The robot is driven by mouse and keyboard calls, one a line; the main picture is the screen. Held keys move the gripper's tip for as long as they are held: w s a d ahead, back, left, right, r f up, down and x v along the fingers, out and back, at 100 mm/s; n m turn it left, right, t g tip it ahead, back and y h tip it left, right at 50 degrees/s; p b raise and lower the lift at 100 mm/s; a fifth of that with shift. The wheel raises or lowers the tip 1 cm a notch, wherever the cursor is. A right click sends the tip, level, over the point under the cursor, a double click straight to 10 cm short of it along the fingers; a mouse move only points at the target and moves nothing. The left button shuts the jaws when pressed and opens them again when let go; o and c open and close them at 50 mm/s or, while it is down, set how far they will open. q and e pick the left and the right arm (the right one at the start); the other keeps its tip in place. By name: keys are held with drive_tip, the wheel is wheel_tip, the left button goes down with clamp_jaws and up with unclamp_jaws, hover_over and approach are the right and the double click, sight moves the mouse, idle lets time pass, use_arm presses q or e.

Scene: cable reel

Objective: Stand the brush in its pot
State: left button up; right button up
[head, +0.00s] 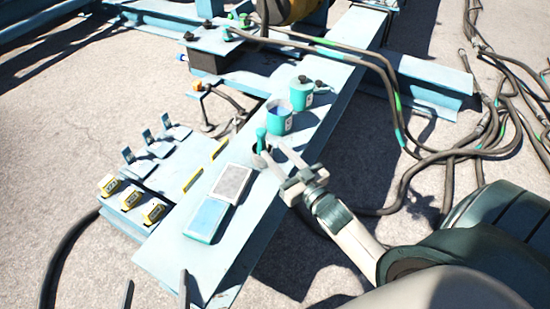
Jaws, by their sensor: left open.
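A small upright teal piece (261,139), which looks like the brush handle, stands over a dark round spot on the light-blue beam; its lower end is partly hidden. My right gripper (271,149) is just right of it, fingers apart, the left fingertip overlapping its base; I cannot tell if they touch. A teal pot (279,119) with a blue inside stands behind it. A second teal pot (301,95) with dark knobs on top stands further back; I cannot tell which is the brush's pot. My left gripper (155,288) shows only its two separated fingertips at the bottom edge.
The beam (170,257) carries a grey pad (231,183) and a blue pad (207,219). Several yellow blocks (132,198) and small upright plates (146,138) stand left. Dark hoses (385,75) cross at the back, with more cables (505,110) on the right ground.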

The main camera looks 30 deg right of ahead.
drive_tip(key=s+a+y, duration=0.1)
drive_tip(key=s+a, duration=0.2)
drive_tip(key=a, duration=0.1)
drive_tip(key=s+a+f+n+g, duration=0.1)
drive_tip(key=s+a, duration=0.2)
drive_tip(key=a, duration=0.1)
drive_tip(key=s+a+f+g+y, duration=0.1)
drive_tip(key=s+a, duration=0.2)
drive_tip(key=a, duration=0.1)
drive_tip(key=shift+s+a+f+y, duration=0.2)
drive_tip(key=shift+a+y, duration=0.1)
drive_tip(key=shift+a, duration=0.1)
drive_tip(key=s+a+r+n+g+y, duration=0.1)
drive_tip(key=s+a+g+y, duration=0.1)
drive_tip(key=s+a, duration=0.6)
drive_tip(key=shift+s+a+r, duration=0.2)
drive_tip(key=shift+a+r, duration=0.2)
drive_tip(key=shift+a, duration=0.3)
drive_tip(key=shift+d, duration=0.1)
